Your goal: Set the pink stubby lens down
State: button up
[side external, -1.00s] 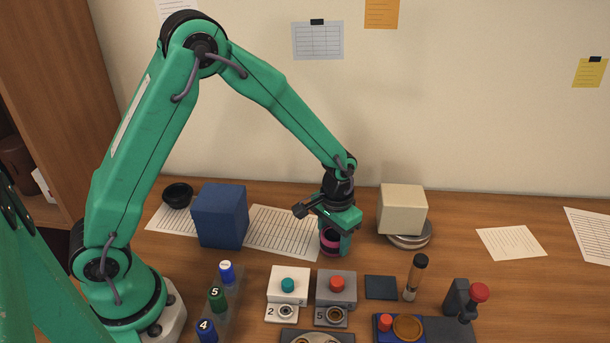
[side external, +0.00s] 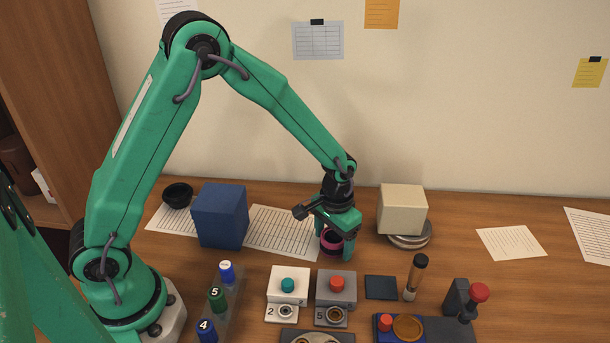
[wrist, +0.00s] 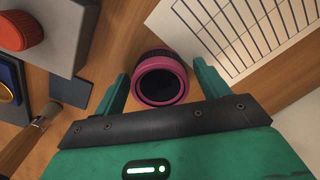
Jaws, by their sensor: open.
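The pink stubby lens (side external: 331,241) has a pink rim and a dark body. It stands upright on the wooden table, partly hidden by my gripper in the side view. In the wrist view the lens (wrist: 161,82) sits between my two fingers, with its dark opening facing the camera. My gripper (side external: 335,250) is lowered around the lens. Its fingers (wrist: 160,85) are open, and a gap shows on each side of the lens.
A printed sheet (side external: 283,232) lies left of the lens, beside a blue box (side external: 220,216). A cream box (side external: 402,209) on round discs stands to the right. Button boxes (side external: 336,285) stand in front. Bare table (side external: 460,225) lies further right.

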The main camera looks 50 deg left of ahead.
aim_at(334, 235)
notch_tip(334, 235, up, 11)
jog(key=shift+f, duration=0.15)
jog(key=shift+r, duration=0.75)
jog(key=s+a+r+t, duration=0.2)
jog(key=s+a+r, duration=0.2)
jog(key=s, duration=0.5)
jog(key=s+a+r+t, duration=0.3)
jog(key=s+a+r, duration=0.1)
jog(key=s+r, duration=0.4)
jog(key=s, duration=0.2)
jog(key=shift+s+a+t, duration=0.3)
jog(key=shift+a, duration=0.1)
